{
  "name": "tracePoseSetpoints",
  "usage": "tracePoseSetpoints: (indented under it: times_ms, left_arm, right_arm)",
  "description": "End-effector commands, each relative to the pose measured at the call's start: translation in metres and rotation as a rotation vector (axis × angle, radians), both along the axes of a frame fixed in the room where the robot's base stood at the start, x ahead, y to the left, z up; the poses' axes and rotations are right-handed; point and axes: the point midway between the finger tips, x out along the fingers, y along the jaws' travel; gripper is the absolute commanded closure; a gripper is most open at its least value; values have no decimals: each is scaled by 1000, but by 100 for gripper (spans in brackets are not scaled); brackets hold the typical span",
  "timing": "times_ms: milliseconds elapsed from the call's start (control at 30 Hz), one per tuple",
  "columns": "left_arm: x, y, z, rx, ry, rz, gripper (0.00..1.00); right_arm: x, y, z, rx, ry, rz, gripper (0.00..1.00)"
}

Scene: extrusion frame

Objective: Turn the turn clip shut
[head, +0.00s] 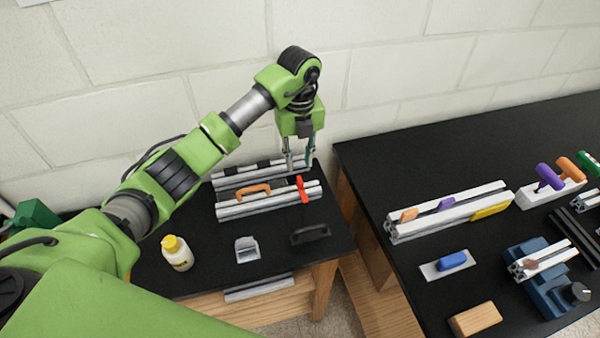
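A red clip (302,188), likely the turn clip, sits on the aluminium extrusion frame (240,209) on the left table, near the frame's right end. It lies across the front rail, with its lower end hanging over the rail's front side. My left gripper (299,164) points down just above and behind the red clip. Its two fingers are apart with nothing visible between them. I cannot tell whether a fingertip touches the frame or clip. My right gripper is out of view.
An orange handle (254,191) is on the frame. A gap separates the right table (400,160), with rails (450,212) and a blue vise (545,275).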

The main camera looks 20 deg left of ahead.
Motion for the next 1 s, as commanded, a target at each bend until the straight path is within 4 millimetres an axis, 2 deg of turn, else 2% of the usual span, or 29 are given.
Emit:
tracePoseSetpoints:
  times_ms: [67,133,300,400,567,800,867,900,1000]
  left_arm:
    - [-1,-1,-16,-2,6,1,75]
    - [-1,-1,-31,-3,6,0,75]
    - [0,-1,-59,-3,3,0,75]
    - [0,-1,-70,-3,2,0,75]
    - [1,-1,-78,-2,0,-1,75]
    - [1,-1,-79,-2,-1,-1,75]
    - [1,-1,-79,-2,-1,-1,88]
    - [1,-1,-79,-2,-1,-1,98]
    - [1,-1,-79,-2,-1,-1,100]
  right_arm:
    - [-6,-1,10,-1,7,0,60]
    - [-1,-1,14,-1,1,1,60]
    - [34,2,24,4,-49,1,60]
    - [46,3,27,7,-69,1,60]
    - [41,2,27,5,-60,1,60]
    - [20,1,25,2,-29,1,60]
    - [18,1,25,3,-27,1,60]
    - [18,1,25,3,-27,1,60]
    - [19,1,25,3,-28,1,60]
